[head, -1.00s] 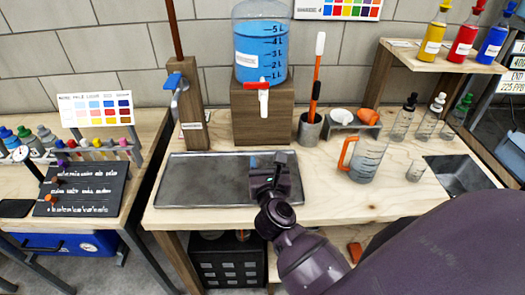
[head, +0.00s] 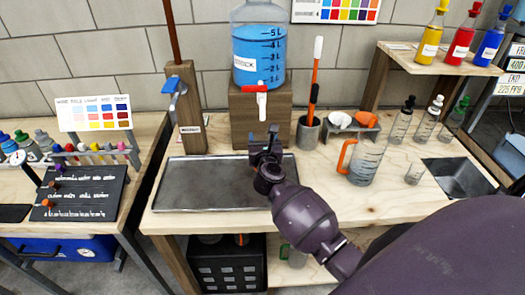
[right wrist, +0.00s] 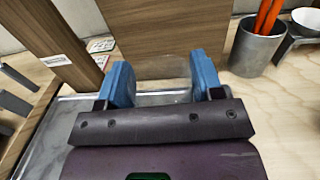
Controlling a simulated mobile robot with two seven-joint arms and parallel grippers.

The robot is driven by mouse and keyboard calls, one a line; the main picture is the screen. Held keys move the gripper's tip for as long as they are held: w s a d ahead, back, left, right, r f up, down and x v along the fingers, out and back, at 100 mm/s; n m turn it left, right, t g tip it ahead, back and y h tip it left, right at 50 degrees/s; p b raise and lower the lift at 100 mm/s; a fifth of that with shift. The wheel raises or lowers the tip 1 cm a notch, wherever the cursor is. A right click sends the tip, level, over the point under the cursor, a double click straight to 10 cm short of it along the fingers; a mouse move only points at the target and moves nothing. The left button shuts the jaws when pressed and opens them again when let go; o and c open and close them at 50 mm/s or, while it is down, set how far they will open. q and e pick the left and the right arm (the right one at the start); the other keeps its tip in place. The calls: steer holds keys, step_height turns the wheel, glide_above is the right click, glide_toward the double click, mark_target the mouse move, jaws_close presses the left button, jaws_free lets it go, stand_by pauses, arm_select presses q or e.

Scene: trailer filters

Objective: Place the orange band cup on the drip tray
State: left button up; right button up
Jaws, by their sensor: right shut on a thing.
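The drip tray (head: 200,185) is a flat grey metal tray on the wooden bench; part of it shows in the right wrist view (right wrist: 60,130). My right gripper (head: 266,140) is over the tray's back right part, in front of the dispenser block. In the right wrist view my right gripper (right wrist: 160,82) has its blue fingers apart around a faint clear cup (right wrist: 154,85). I see no orange band on this cup, and the gripper hides it in the head view. I cannot tell its height above the tray. My left gripper is not in view.
The blue liquid dispenser (head: 258,50) with a red-handled tap (head: 262,98) stands behind my gripper. An orange-handled jug (head: 365,163) and a small clear cup (head: 414,173) stand to the right. A black crate (head: 228,268) is below. The tray's left half is clear.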

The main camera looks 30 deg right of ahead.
step_height(320, 180, down, 4)
steer(key=shift+f+b, duration=0.15)
steer(key=shift+b, duration=0.5)
steer(key=shift+w+d+f, duration=0.1)
steer(key=shift+w, duration=0.1)
steer(key=shift+f, duration=0.15)
steer(key=o, duration=1)
steer(key=shift+o, duration=0.6)
